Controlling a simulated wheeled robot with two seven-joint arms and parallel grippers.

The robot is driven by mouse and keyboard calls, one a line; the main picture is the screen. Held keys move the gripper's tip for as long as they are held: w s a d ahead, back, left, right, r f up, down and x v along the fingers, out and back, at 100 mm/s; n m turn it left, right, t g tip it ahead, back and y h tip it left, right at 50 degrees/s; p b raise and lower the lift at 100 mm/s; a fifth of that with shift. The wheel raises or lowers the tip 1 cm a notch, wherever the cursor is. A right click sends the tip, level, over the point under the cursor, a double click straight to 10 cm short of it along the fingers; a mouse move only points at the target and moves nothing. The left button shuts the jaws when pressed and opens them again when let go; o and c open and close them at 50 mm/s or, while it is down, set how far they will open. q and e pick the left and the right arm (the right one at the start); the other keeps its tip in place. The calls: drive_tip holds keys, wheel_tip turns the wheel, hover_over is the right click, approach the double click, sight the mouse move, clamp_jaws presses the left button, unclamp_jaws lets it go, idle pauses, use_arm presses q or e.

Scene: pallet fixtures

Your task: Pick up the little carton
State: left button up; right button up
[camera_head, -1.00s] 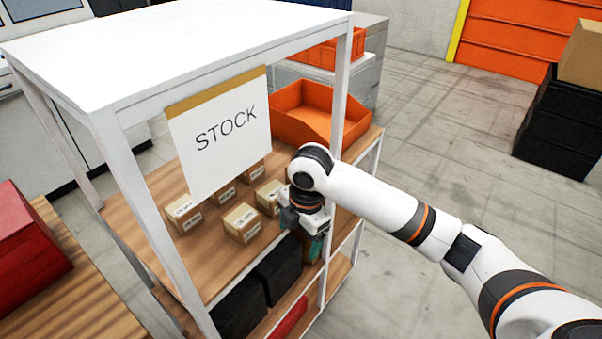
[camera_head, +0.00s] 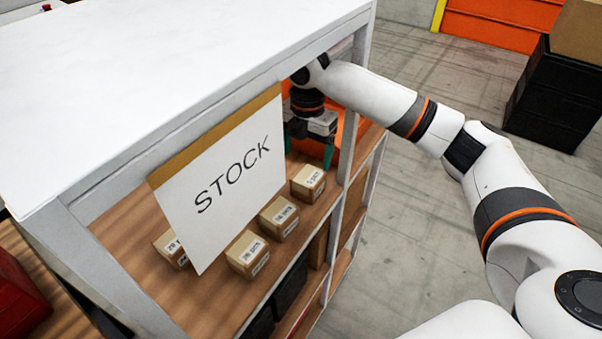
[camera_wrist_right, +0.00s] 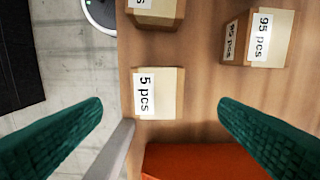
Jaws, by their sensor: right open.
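Several little cartons stand on the wooden shelf. The nearest to my right gripper (camera_head: 308,148) is a tan carton labelled "5 pcs" (camera_head: 307,184) at the shelf's front edge. In the right wrist view this "5 pcs" carton (camera_wrist_right: 172,93) lies ahead between the two teal fingers, apart from both. My right gripper is open and empty, beyond and above that carton in the head view. Two more cartons, (camera_head: 279,217) and (camera_head: 248,254), stand along the front edge. A carton labelled "95 pcs" (camera_wrist_right: 266,38) shows in the right wrist view. My left gripper is out of view.
The hanging STOCK sign (camera_head: 222,178) hides part of the shelf. The white rack top (camera_head: 180,75) and a white post (camera_head: 360,95) are close to my right arm. An orange bin (camera_wrist_right: 200,162) sits beside the "5 pcs" carton.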

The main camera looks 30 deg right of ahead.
sight(308, 175)
drive_tip(key=f, duration=0.2)
drive_tip(key=s+f+p, duration=0.1)
drive_tip(key=shift+s+f, duration=0.1)
drive_tip(key=shift+f, duration=0.7)
drive_tip(key=shift+w+f, duration=0.2)
drive_tip(key=shift+f, duration=0.1)
drive_tip(key=f+p, duration=0.1)
drive_tip(key=f, duration=0.2)
drive_tip(key=f+p, duration=0.1)
drive_tip(key=shift+w+d+f+p, duration=0.15)
drive_tip(key=shift+w+d+p, duration=0.1)
drive_tip(key=shift+w+p, duration=0.1)
drive_tip(key=shift+f, duration=0.4)
drive_tip(key=shift+c, duration=0.4)
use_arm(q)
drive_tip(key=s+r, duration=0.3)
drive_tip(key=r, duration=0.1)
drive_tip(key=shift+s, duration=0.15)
use_arm(e)
drive_tip(key=c, duration=1.1)
